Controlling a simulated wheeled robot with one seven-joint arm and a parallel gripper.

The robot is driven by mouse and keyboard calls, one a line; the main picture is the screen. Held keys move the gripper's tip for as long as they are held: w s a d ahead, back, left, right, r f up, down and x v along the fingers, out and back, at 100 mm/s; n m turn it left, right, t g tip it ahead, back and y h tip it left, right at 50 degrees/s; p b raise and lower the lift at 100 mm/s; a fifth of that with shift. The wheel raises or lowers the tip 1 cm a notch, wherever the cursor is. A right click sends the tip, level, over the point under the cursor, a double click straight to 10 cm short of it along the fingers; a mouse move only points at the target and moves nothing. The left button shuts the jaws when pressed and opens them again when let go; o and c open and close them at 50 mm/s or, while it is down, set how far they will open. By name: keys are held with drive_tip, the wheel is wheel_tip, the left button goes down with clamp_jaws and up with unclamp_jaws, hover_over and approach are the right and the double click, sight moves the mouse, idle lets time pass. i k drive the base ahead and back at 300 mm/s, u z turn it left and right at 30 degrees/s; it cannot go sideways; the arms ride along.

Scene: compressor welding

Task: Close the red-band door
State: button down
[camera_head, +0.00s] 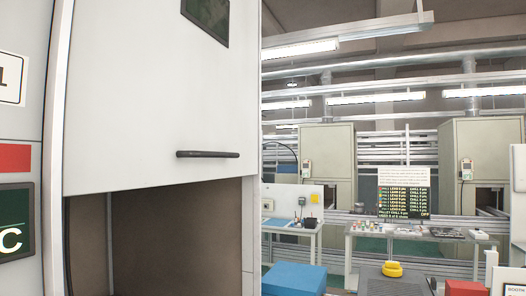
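A large white door panel (150,100) fills the upper left of the head camera view. It carries a dark horizontal handle (208,154) near its lower edge and a dark green window (207,16) at the top. Below the panel is an open dark opening (180,245) into the cabinet. A red band (15,158) is on the cabinet's frame at the far left, above a dark display (16,222) showing the letter C. My gripper is not in this view.
To the right, benches (410,235) hold small items and a dark sign board (403,203). A blue box (294,278) and a yellow object (392,269) stand in the lower right foreground. Two beige cabinets (328,150) stand at the back.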

sight(159, 93)
drive_tip(key=z, duration=0.2)
drive_tip(key=i, duration=0.95)
drive_tip(key=u, duration=1.65)
